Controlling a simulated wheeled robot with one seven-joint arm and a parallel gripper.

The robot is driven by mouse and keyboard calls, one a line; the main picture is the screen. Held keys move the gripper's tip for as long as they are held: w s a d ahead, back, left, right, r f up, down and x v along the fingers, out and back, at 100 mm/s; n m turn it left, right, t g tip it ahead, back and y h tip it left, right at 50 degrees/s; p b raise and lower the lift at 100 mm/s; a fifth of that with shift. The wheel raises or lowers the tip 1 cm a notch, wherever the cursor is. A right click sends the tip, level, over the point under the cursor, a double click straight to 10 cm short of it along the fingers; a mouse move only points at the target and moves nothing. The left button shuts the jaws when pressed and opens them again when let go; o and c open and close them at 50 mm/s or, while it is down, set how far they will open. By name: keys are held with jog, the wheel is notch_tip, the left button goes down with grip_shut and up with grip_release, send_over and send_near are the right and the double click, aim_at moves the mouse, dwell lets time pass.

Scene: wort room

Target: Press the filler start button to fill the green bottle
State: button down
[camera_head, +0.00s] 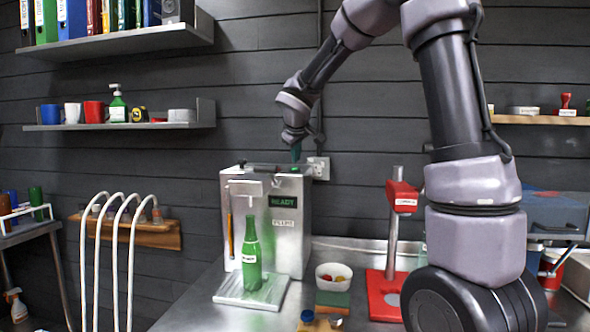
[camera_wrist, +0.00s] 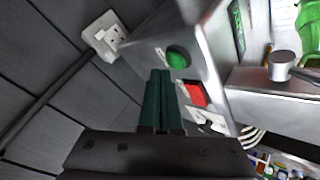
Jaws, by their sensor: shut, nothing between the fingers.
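The filler (camera_head: 290,240) is a steel box on the bench with a lit READY label. The green bottle (camera_head: 251,258) stands upright on its platform, under the spout (camera_head: 246,186). In the wrist view a round green button (camera_wrist: 178,57) and a red switch (camera_wrist: 196,94) sit on the filler's top. My gripper (camera_wrist: 160,73) is shut and empty, its dark green fingertips just short of the green button in the picture. I cannot tell if they touch. In the head view my gripper (camera_head: 296,153) is above the filler's top, toward its right end.
A wall socket (camera_wrist: 103,37) is close beside the filler. A white bowl (camera_head: 333,276) and a red press stand (camera_head: 390,262) stand on the bench to the right. White hoses (camera_head: 113,255) arch at the left.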

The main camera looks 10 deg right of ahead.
aim_at(296, 168)
jog(key=shift+f, duration=0.4)
jog(key=shift+f, duration=0.4)
dwell(0.7)
dwell(0.3)
jog(key=shift+r, duration=0.8)
jog(key=shift+r, duration=0.1)
jog(key=shift+r, duration=2.45)
